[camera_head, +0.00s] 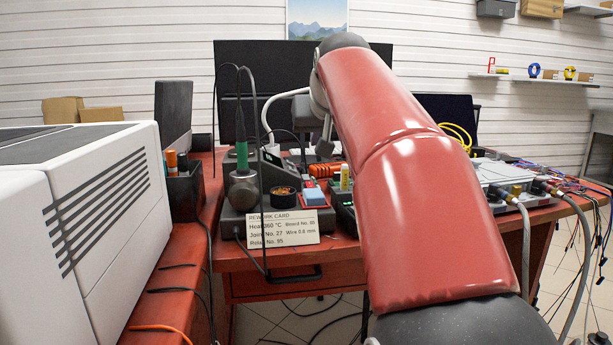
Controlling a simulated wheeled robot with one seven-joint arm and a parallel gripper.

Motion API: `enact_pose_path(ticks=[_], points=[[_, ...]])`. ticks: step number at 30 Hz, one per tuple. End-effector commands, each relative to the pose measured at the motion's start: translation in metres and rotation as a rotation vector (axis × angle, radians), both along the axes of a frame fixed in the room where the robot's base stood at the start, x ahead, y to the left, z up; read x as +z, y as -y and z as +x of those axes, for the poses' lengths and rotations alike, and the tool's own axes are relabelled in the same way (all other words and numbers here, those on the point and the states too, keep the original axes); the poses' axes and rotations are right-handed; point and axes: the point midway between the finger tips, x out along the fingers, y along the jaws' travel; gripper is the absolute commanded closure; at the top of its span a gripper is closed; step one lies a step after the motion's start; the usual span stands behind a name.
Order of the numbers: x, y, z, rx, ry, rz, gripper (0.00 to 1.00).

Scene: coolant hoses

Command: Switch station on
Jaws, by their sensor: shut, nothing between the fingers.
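The soldering station (271,157) stands on the red bench in the middle, a dark unit whose power switch I cannot make out. A soldering iron with a green grip (242,155) stands upright in its holder at the station's left. A white rework card (283,229) leans in front, with "Heat 360 °C" readable. My arm reaches from the lower right over the bench. My gripper (325,148) shows small and dark at the arm's far end, behind and above the station's right side. It is shut and empty; my arm partly hides that area.
A white vented machine (85,215) fills the left. A blue sponge (314,196) and brass wool pot (283,196) sit beside the iron holder. Hoses and a metal box (512,175) lie to the right. A dark monitor (250,68) stands behind. Loose cables hang in front.

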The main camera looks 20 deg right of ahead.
Motion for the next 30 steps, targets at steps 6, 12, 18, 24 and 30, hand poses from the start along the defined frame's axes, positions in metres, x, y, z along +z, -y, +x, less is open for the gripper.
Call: enact_pose_path(ticks=[6,12,18,24,30], points=[[-0.008,0.003,0.008,0.0,-0.004,0.001,1.0],[-0.032,0.011,0.036,0.0,-0.003,0.002,1.0],[-0.058,0.02,0.069,0.0,-0.004,0.001,1.0],[-0.088,0.022,0.078,-0.001,-0.002,0.0,1.0],[-0.101,0.023,0.08,-0.001,-0.001,0.0,1.0]])
